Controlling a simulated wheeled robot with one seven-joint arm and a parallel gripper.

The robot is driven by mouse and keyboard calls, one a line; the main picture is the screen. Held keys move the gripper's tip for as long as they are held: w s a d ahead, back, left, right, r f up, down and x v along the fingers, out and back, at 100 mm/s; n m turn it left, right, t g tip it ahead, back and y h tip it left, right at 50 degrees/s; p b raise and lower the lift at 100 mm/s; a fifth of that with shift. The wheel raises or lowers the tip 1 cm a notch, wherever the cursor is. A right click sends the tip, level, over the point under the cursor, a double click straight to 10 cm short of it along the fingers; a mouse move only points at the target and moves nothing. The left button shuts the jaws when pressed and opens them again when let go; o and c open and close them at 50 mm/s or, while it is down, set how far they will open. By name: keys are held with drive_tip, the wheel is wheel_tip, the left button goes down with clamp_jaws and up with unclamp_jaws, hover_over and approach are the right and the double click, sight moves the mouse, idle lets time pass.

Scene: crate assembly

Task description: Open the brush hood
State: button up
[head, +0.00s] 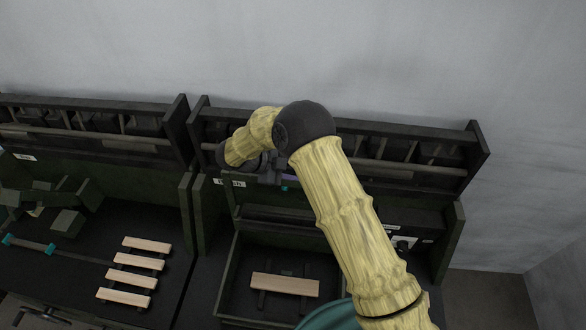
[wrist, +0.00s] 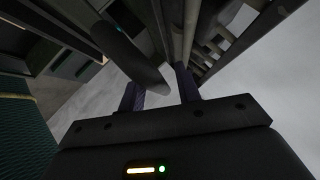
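My gripper (head: 272,178) is at the upper middle of the right-hand workstation in the head view, partly hidden by my arm. In the wrist view its two purple fingers (wrist: 161,92) stand apart. A dark round bar (wrist: 125,50) reaches down to the space between them, with a gap visible beside the right finger. I cannot tell whether the bar touches the left finger. The brush hood cannot be singled out with certainty; a dark panel (head: 285,214) lies just below my gripper, partly covered by my arm.
A dark green tray (head: 230,270) holds a wooden slat (head: 285,284) on dark supports. At the left workstation, several pale slats (head: 133,270) lie near a rod with teal ends (head: 30,244). Upright dividers (head: 196,135) and a rear rack (head: 420,150) stand close to my arm.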

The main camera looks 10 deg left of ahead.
drive_tip(key=shift+a+r, duration=0.2)
drive_tip(key=shift+a, duration=0.2)
drive_tip(key=v, duration=1.1)
drive_tip(key=shift+s, duration=0.2)
drive_tip(key=shift+r, duration=0.1)
